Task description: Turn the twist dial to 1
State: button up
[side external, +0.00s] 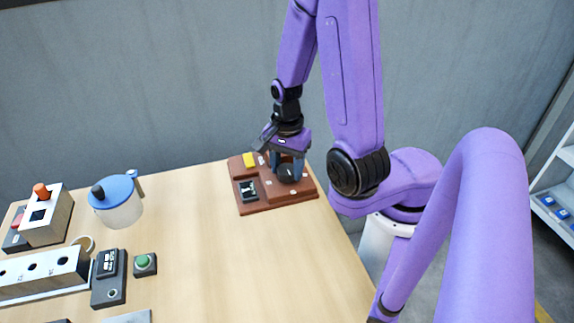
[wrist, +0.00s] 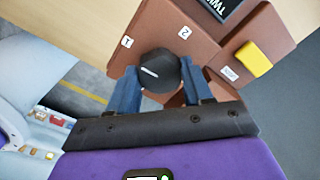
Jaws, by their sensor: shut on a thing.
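The twist dial (wrist: 160,70) is a black faceted knob with a white mark line. It sits on a brown panel (wrist: 205,55) that carries small white labels 1 and 2 near the knob in the wrist view. In the side external view the dial (side external: 285,173) is at the right part of the panel (side external: 255,206). My gripper (side external: 286,165) points down over it with blue fingers on either side. In the wrist view my gripper (wrist: 160,85) is shut on the dial. The mark line points toward neither label clearly.
The panel also bears a yellow block (wrist: 254,58) and a black part lettered TWIS (wrist: 218,8). On the table at left in the side external view stand a blue-lidded jug (side external: 118,200), a green button box (side external: 145,263) and a white block with holes (side external: 40,272). The table middle is clear.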

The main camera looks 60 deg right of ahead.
aim_at(287, 169)
jog(key=shift+d, duration=0.1)
dwell(0.4)
jog(key=o, duration=1)
jog(key=shift+o, duration=0.2)
notch_tip(287, 169, up, 18)
jog(key=shift+f, duration=0.25)
